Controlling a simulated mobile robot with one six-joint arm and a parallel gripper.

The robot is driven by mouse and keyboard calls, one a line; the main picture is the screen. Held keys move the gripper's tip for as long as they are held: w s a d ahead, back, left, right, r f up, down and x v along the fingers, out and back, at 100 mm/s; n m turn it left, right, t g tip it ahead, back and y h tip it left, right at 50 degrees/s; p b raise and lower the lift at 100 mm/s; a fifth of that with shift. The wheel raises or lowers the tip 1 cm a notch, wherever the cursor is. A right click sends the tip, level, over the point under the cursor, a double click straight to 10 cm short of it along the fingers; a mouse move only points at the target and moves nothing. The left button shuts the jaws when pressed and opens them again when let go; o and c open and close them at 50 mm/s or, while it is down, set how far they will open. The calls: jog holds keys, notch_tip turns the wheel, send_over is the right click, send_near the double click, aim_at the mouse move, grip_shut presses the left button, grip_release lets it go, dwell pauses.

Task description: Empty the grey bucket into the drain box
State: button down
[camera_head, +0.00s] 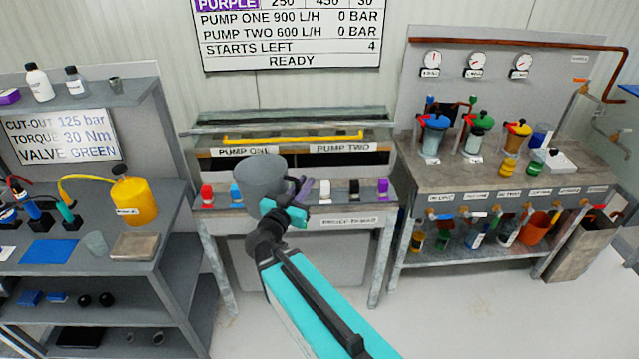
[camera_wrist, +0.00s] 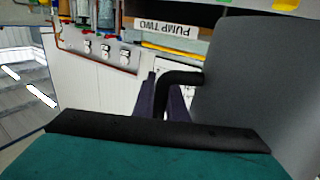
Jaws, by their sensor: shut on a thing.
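The grey bucket (camera_head: 260,176) is held in the air in front of the middle bench in the head view. It looks roughly upright; its contents cannot be made out. In the wrist view the bucket (camera_wrist: 245,85) fills the right side, with its black handle (camera_wrist: 183,77) reaching to the purple fingers. My gripper (camera_head: 299,190) is shut on this handle; it also shows in the wrist view (camera_wrist: 165,98). A tall, grey, open-topped box (camera_head: 577,250) stands at the right end of the right bench and may be the drain box; no label on it is readable.
A yellow container (camera_head: 134,198) is on the left bench. The floor (camera_head: 470,310) is clear.

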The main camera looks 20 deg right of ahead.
aim_at(271, 191)
jog(key=s+a+m+g+h, duration=0.2)
jog(key=s+a, duration=0.2)
jog(key=s, duration=0.1)
jog(key=shift+f, duration=0.45)
dwell(0.5)
